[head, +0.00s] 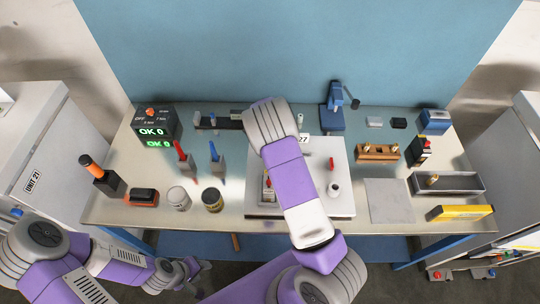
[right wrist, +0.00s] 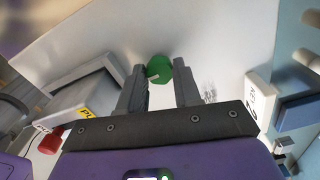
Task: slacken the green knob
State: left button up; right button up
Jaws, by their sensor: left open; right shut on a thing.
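The green knob (right wrist: 159,68) shows in the right wrist view, against a white panel, with a small pale mark on its near edge. My right gripper (right wrist: 160,82) has its two dark fingers on either side of the knob and is shut on it. In the head view my right arm covers the knob and the right gripper, over the white panel (head: 345,200) in the middle of the table. My left gripper (head: 188,268) is open and empty at the lower left, in front of the table's edge.
A dark box with green "OK 0" displays (head: 157,131) stands at the back left. Two cans, one dark (head: 212,200), stand left of the panel. A grey mat (head: 388,201), a tray (head: 462,183) and a yellow-faced block (head: 462,213) lie to the right.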

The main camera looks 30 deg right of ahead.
jog(key=shift+w+m, duration=0.1)
jog(key=shift+m, duration=0.3)
jog(key=o, duration=1.1)
jog(key=shift+c, duration=0.2)
notch_tip(320, 180, up, 8)
jog(key=shift+f, duration=0.15)
jog(key=shift+f, duration=0.1)
